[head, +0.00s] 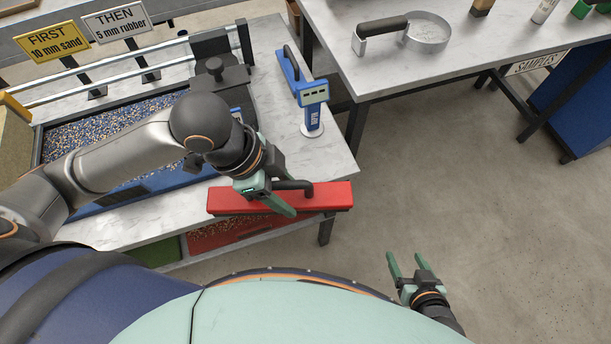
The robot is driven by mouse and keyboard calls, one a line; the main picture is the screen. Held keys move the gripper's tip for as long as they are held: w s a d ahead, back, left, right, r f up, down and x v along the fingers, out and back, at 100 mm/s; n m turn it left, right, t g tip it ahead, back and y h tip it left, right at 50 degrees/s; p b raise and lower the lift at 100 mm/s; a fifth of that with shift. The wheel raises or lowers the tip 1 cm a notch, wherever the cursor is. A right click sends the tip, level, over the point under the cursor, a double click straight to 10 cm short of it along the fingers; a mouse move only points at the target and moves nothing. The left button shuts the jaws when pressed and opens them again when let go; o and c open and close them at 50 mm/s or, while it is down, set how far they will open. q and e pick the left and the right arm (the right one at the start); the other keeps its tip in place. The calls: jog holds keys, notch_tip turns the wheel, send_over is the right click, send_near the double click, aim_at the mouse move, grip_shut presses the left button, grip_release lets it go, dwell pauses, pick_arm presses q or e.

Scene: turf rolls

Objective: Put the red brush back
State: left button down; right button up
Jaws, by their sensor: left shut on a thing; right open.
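The red brush (330,196) is a long red bar with a black handle on top. My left gripper (278,195) comes down from the left and is shut on the brush, around the handle area; the fingers hide part of the handle. I cannot tell whether the brush touches the table. My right gripper (408,264) is open and empty, above the floor right of my body.
A blue upright gauge (313,108) and a blue black-handled tool (290,66) stand behind the brush. Floor at right is clear.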

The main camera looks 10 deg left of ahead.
pick_arm(q)
jog(key=shift+s+d+f+m, duration=0.25)
jog(key=shift+m, duration=0.15)
jog(key=shift+w+f, duration=0.15)
jog(key=w+f, duration=0.3)
jog(key=w, duration=0.1)
jog(key=w+f+b, duration=0.1)
jog(key=w+f, duration=0.2)
jog(key=w, duration=0.1)
jog(key=w+a+f, duration=0.1)
jog(key=w+f, duration=0.2)
jog(key=w, duration=0.2)
jog(key=shift+a+f, duration=0.1)
jog(key=shift+f, duration=0.15)
jog(key=shift+w+f, duration=0.15)
jog(key=shift+f, duration=1.45)
jog(key=shift+f, duration=0.2)
jog(key=shift+c, duration=0.9)
grip_release()
